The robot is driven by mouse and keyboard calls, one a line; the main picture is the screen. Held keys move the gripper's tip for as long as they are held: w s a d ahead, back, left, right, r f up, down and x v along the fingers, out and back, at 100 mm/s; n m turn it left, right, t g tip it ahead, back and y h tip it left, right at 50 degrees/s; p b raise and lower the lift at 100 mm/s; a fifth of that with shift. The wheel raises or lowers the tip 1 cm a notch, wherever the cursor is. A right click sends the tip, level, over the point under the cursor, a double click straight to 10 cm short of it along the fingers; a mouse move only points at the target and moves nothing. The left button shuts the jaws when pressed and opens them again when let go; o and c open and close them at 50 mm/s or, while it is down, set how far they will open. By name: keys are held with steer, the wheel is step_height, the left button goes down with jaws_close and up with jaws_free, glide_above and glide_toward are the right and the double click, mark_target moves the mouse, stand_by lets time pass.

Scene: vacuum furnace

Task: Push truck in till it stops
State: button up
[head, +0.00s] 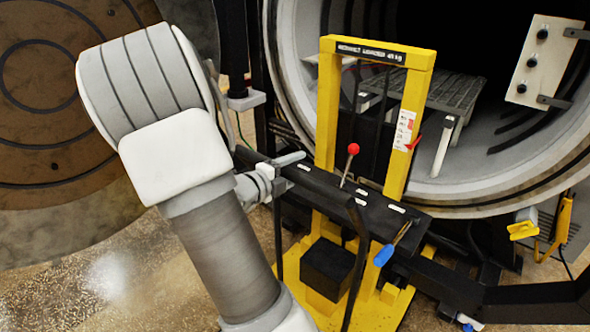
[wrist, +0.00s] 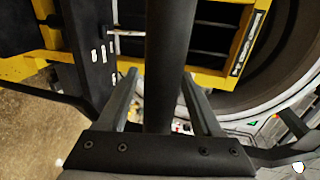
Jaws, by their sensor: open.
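The yellow truck (head: 329,110) stands upright in front of the round furnace mouth (head: 455,205), with a black crossbeam, a red-knobbed lever (head: 352,150) and a black box low between its uprights. Black handle bars (head: 352,265) rise on its near side. My gripper (head: 293,172) is at the left part of the handle, partly hidden by my arm. In the wrist view my gripper (wrist: 160,76) is open, with a dark bar (wrist: 167,45) running between its two fingers. I cannot tell whether the fingers touch the bar.
A slatted rack (head: 455,95) lies inside the furnace behind the truck. The large round door (head: 40,90) hangs open at left. A blue-handled tool (head: 384,255) hangs on the crossbeam. Dark framework (head: 530,303) is at lower right. Speckled floor (head: 110,285) is clear at lower left.

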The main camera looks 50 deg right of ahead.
jaws_close()
stand_by(1.4)
